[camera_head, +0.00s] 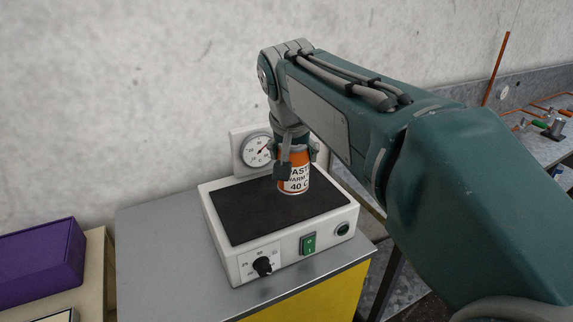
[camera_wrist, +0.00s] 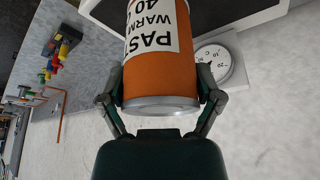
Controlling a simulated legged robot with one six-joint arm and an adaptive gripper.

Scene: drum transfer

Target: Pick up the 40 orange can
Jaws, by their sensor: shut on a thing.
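The orange can (camera_head: 295,180) has a white label with "40" and the word "WARM" on it. It is upright at the black top of a white hot plate (camera_head: 285,256), near the back right of that top. I cannot tell if its base touches the plate. My gripper (camera_head: 294,160) is above and around the can's upper part. In the wrist view the can (camera_wrist: 165,75) sits between both fingers of my gripper (camera_wrist: 161,92), which press on its sides near the silver rim. The can's far end is cut off by the frame.
A round dial gauge (camera_head: 257,151) stands behind the hot plate. The plate sits on a grey-topped cabinet (camera_head: 160,260) with a yellow front. A purple box (camera_head: 40,255) is at left. A bench (camera_head: 540,140) with tools is at right. The grey top left of the plate is clear.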

